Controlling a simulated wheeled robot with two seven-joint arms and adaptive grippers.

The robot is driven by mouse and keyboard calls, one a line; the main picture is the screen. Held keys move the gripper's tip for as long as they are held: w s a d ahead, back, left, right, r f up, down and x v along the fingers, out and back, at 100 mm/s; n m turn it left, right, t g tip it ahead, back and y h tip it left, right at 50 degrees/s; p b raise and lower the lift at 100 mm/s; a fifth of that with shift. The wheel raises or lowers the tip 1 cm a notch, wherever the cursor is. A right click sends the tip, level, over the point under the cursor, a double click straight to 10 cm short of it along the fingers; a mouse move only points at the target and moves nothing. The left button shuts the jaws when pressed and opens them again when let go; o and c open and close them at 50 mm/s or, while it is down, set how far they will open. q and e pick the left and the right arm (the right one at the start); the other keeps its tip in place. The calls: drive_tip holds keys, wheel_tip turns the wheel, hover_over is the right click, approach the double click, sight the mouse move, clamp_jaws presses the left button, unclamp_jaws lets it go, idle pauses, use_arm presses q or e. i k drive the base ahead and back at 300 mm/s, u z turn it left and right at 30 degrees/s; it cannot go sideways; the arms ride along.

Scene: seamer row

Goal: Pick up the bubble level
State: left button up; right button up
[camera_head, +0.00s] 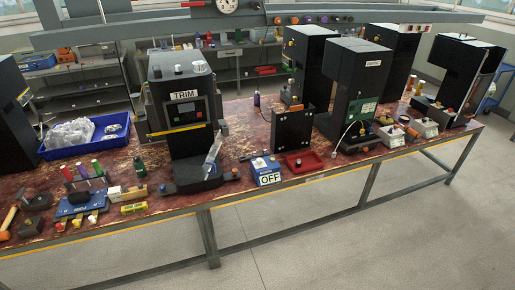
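A small yellow bar with dark marks (134,208) lies near the front edge of the workbench (240,187), left of the machine labelled TRIM. It looks like the bubble level, but it is too small to be sure. Nothing covers it. Neither of my grippers is in view.
The black TRIM machine (186,120) stands right of the yellow bar. A blue fixture (78,206) sits to its left, and a hammer (8,222) farther left. A blue bin (85,135) stands behind. A blue OFF box (266,172) and red tray (303,162) are farther right.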

sight(141, 207)
drive_tip(key=z, duration=0.1)
drive_tip(key=i, duration=1.05)
drive_tip(key=u, duration=0.8)
